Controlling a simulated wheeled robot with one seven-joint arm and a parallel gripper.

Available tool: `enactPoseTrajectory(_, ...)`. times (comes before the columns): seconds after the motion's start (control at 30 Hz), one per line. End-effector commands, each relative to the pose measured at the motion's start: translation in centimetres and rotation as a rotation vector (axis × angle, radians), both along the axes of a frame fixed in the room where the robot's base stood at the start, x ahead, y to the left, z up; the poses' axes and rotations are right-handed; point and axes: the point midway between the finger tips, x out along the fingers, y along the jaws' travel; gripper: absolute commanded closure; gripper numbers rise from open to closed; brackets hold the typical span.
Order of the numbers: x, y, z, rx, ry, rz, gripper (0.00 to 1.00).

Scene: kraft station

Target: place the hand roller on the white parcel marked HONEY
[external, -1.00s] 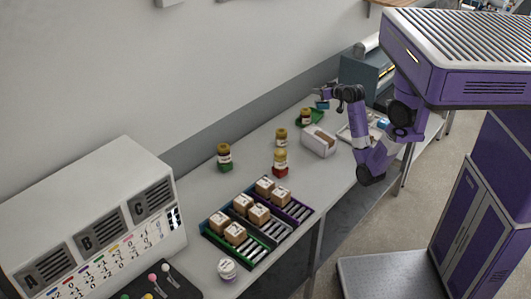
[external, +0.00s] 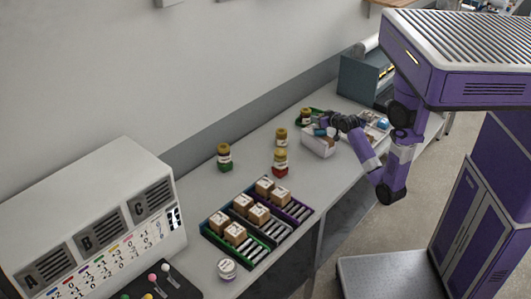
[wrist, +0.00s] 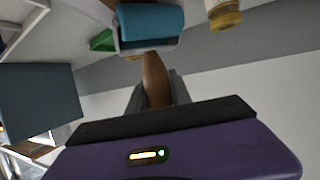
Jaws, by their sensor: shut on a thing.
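The hand roller, with a blue cylinder (wrist: 150,22) and a brown handle (wrist: 156,80), is held in my gripper (wrist: 157,98), which is shut on the handle. In the external view my gripper (external: 328,125) is low over the white parcel (external: 319,148), with the blue roller at the parcel's upper left side. The roller and gripper hide part of the parcel's top. I cannot tell whether the roller touches it. The HONEY marking is not readable.
A jar on green (external: 305,117) stands just behind the parcel. More jars (external: 280,161) stand to the left. Racks with small brown boxes (external: 258,214) lie further left. A blue-grey machine (external: 362,78) stands at the back right.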

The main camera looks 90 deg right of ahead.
Motion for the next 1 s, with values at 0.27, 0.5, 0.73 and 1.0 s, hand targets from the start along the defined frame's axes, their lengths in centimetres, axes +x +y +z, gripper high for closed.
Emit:
enactPoseTrajectory(0.27, 0.0, 0.0, 0.0, -0.002, -0.001, 0.0, 1.0)
enactPoseTrajectory(0.5, 0.0, 0.0, -0.3, 0.0, 0.0, 0.0, 0.53)
enactPoseTrajectory(0.73, 0.0, 0.0, -0.2, 0.0, 0.0, 0.0, 0.53)
enactPoseTrajectory(1.0, -0.7, 1.5, 0.6, -0.001, 0.0, 0.001, 0.53)
